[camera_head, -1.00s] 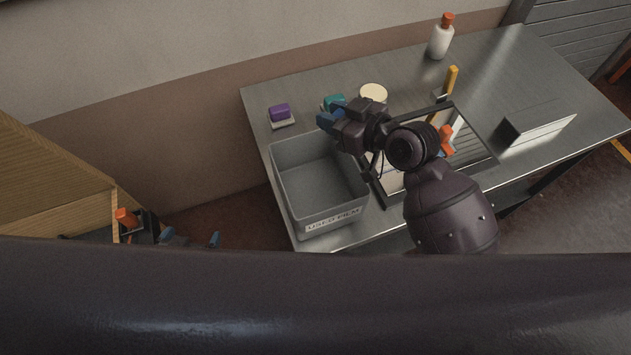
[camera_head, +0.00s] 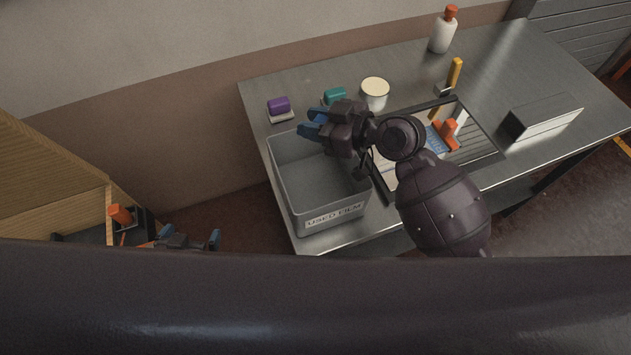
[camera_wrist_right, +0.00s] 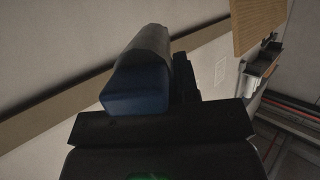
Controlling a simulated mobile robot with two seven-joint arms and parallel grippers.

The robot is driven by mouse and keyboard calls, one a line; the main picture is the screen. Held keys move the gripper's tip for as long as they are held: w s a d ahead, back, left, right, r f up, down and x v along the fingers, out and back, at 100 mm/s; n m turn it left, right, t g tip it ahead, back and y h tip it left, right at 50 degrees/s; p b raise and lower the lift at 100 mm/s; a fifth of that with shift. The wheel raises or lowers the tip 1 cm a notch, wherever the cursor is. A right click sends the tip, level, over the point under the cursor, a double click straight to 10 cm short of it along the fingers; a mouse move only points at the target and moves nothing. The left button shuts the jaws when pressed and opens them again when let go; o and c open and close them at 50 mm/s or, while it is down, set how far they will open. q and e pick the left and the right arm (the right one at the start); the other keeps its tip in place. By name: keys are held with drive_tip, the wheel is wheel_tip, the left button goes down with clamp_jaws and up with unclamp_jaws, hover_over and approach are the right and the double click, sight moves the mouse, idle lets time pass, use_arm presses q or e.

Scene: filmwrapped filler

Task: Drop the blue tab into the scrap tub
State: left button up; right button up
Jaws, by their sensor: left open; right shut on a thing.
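The scrap tub (camera_head: 283,183) is an open grey bin labelled "USED FILM" at the table's left front corner. Its visible inside looks empty. My right gripper (camera_head: 312,124) hangs over the tub's back part, fingers pointing left. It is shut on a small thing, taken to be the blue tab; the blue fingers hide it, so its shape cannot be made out. A dark blue finger (camera_wrist_right: 137,90) fills the middle of the right wrist view, with no separate tab clear there. My left gripper (camera_head: 188,237) is open and empty at lower left, away from the table, partly hidden by my body.
A purple block (camera_head: 279,105) and a teal block (camera_head: 335,96) sit behind the tub. A cream-lidded jar (camera_head: 375,92) stands near them. A tray (camera_head: 484,150) with orange-handled items lies right of the tub. A white bottle (camera_head: 442,36) stands at the back.

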drive_tip(key=shift+f+b, duration=0.4)
drive_tip(key=shift+f, duration=0.4)
drive_tip(key=o, duration=1.1)
